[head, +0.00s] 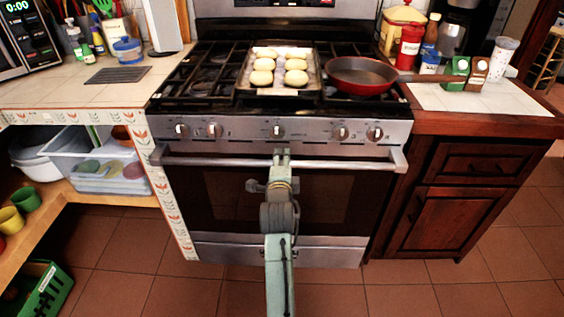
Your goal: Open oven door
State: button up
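The oven door (225,198) is in the head view, below the knob panel of the steel stove. It has a dark window and looks shut. Its steel handle (215,162) runs straight across the top of the door. My gripper (281,154) is at the middle of the handle, with its tips overlapping the bar in the picture. My arm comes up from the bottom centre and hides part of the door. I cannot tell whether the fingers are around the bar, touching it or just in front of it, nor whether they are open or shut.
A baking tray (313,82) with several pale buns and a red pan (361,76) sit on the stove top. Open shelves (95,195) stand left and a dark wood cabinet (460,195) right. A green crate (48,290) is at lower left. The tiled floor (420,285) before the oven looks clear.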

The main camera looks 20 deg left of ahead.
grip_shut()
dwell(0.5)
dwell(0.4)
